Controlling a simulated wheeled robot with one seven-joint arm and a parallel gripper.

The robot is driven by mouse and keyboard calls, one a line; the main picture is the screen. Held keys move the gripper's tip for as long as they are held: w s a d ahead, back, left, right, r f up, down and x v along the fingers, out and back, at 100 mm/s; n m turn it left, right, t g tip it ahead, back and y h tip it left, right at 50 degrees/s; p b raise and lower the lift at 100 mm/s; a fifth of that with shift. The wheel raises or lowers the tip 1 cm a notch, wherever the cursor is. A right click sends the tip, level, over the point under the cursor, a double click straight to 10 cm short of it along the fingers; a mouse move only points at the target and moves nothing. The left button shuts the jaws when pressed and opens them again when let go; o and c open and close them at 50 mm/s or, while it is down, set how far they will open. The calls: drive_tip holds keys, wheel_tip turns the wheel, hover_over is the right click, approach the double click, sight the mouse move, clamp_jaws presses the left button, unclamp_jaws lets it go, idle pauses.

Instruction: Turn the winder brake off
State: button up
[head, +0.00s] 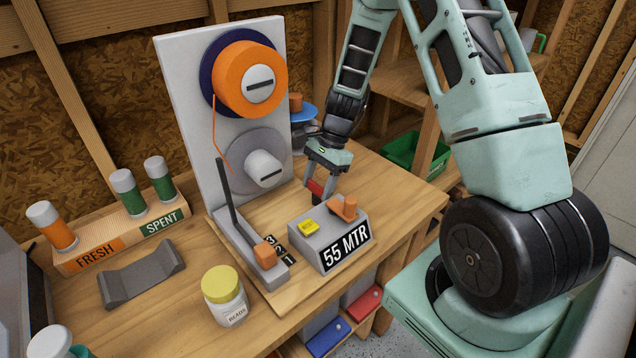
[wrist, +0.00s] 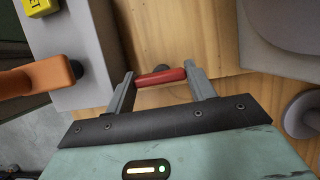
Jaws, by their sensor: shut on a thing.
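The winder is a pale upright panel (head: 180,95) with an orange spool (head: 236,72) at the top and a grey lower hub (head: 240,150). My gripper (head: 318,180) is behind the grey 55 MTR box (head: 312,244), low over the wooden board. It is shut on a small red handle (wrist: 160,76), with a finger at each end in the wrist view. The red handle also shows in the head view (head: 315,188). A dark round piece shows just beyond the handle; the rest of its mount is hidden. No label names the brake.
The box bears a yellow button (head: 308,226) and an orange lever (head: 344,208), close beside my gripper. An orange-tipped slider (head: 265,254) stands by a number scale. A bead jar (head: 223,297) and a FRESH/SPENT rack (head: 125,232) are to the left.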

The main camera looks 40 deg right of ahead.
drive_tip(key=o, duration=1)
